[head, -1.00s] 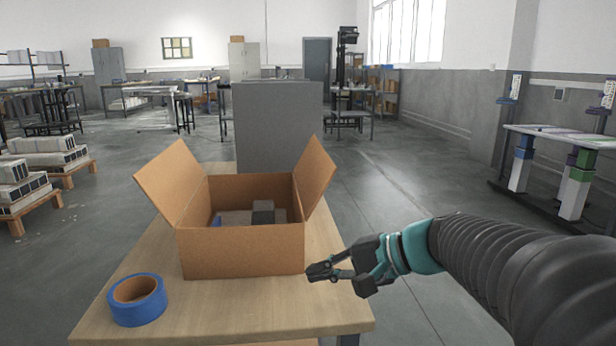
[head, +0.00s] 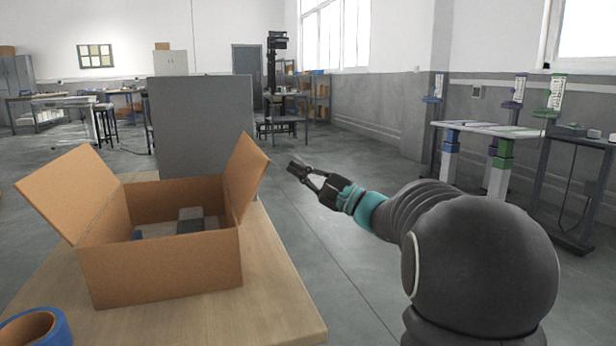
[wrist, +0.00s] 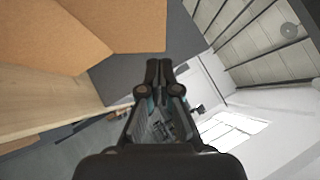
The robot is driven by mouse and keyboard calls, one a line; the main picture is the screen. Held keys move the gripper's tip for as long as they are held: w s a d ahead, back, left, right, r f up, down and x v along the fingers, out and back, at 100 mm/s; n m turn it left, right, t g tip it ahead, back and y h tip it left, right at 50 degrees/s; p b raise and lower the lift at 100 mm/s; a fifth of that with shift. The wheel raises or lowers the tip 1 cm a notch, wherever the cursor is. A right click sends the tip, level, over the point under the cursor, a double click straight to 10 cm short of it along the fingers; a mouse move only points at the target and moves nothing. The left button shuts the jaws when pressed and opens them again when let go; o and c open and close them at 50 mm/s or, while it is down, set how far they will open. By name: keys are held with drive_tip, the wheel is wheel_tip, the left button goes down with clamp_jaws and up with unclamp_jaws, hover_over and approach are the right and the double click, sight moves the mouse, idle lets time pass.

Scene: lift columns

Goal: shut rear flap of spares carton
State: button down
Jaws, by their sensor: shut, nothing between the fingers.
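The open brown spares carton (head: 165,270) stands on the wooden table, with grey and blue items inside. Its left flap (head: 68,190) leans outward to the left. Its right flap (head: 245,180) stands up, tilted outward. No flap shows above the rear wall (head: 165,198); the space behind that wall is hidden, so I cannot tell how the rear flap lies. My gripper (head: 292,168) is shut and empty, to the right of the right flap at about its height, apart from it in the picture. In the wrist view brown cardboard (wrist: 125,50) shows beyond and left of the fingers (wrist: 165,70).
A tall grey panel (head: 202,125) stands behind the carton. A blue tape roll (head: 38,328) lies at the table's front left. The table's right edge (head: 285,275) is near the carton; open floor lies right of it. Lift-column benches (head: 490,128) stand farther right.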

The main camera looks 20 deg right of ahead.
sight(242, 168)
drive_tip(key=w+a+r, duration=0.3)
drive_tip(key=a, duration=0.3)
drive_tip(key=shift+w+a+r, duration=0.2)
drive_tip(key=shift+a+r, duration=0.05)
drive_tip(key=shift+a, duration=0.05)
